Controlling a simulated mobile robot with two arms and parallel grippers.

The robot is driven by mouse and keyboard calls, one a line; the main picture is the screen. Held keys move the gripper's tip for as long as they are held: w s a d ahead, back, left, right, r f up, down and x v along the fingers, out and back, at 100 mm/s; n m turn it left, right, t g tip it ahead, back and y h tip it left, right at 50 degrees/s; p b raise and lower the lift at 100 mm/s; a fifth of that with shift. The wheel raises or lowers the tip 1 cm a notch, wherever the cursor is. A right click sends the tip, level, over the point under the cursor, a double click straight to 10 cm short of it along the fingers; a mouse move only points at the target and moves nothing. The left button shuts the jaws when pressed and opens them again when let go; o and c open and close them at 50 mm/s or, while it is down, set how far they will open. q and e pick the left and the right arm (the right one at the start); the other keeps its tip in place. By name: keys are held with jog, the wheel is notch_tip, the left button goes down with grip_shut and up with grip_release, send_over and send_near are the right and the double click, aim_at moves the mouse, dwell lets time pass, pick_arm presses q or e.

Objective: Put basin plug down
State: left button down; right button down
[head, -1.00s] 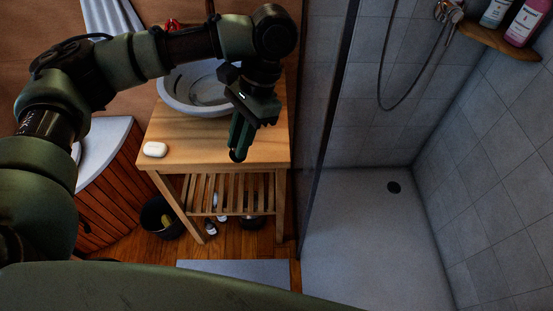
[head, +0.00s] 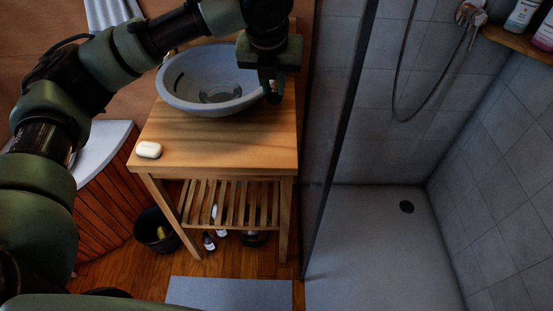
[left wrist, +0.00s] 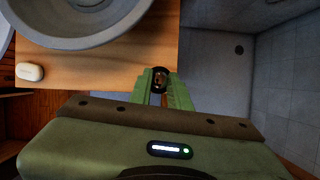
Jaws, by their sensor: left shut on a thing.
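The basin (head: 185,105) is a grey stone bowl on the wooden washstand (head: 220,145); it also shows at the top left of the left wrist view (left wrist: 105,38). My left gripper (head: 271,88) is at the basin's right side in the head view. In the left wrist view its green fingers (left wrist: 161,84) are shut on a small dark round thing, the basin plug (left wrist: 159,76), near the right edge of the wooden top. Whether the plug touches the wood cannot be told. My right gripper is not in view.
A white soap bar (head: 149,150) lies on the washstand's left front. The front of the wooden top is clear. A glass shower panel edge (head: 340,150) stands to the right. Bottles and a dark bin (head: 155,230) are below, and a grey mat (head: 228,293) lies in front.

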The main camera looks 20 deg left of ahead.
pick_arm(q)
jog(key=shift+w+r+m+h, duration=0.1)
jog(key=shift+w+m+h, duration=0.4)
jog(key=shift+m, duration=0.4)
jog(key=shift+w, duration=0.15)
jog(key=shift+m, duration=0.3)
notch_tip(320, 180, down, 15)
jog(key=shift+r+b, duration=0.1)
jog(key=shift+b, duration=0.4)
notch_tip(320, 180, down, 5)
jog(key=shift+f, duration=0.1)
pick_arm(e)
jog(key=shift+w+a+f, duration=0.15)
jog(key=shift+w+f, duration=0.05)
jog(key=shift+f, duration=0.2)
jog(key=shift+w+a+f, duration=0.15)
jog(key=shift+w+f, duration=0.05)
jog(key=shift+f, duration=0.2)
pick_arm(q)
jog(key=c, duration=1.3)
grip_release()
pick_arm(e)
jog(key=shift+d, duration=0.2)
pick_arm(q)
jog(key=v, duration=1.2)
jog(key=shift+d, duration=0.1)
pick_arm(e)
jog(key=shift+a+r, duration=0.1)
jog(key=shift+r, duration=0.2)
